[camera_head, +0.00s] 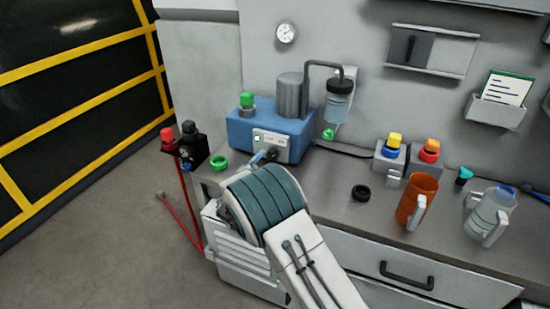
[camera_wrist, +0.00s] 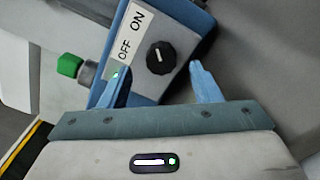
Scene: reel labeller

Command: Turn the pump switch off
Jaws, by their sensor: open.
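The pump is a blue box (camera_head: 240,122) on the bench with a grey cylinder (camera_head: 291,96) on top. Its white front panel (camera_wrist: 143,82) reads OFF and ON in the wrist view. The switch is a round black knob (camera_wrist: 160,57) with a white pointer line, tilted in that view; which label it marks is hard to tell. A small green light (camera_head: 257,139) glows on the panel. My gripper (camera_wrist: 161,68) is open, its blue fingers on either side of the knob in the wrist view. Contact is not clear. In the head view my wrist partly hides the knob (camera_head: 271,155).
Blue-yellow and red-orange buttons (camera_head: 429,151), a black ring (camera_head: 361,193), an orange mug (camera_head: 417,200) and a clear jug (camera_head: 489,216) stand to the right.

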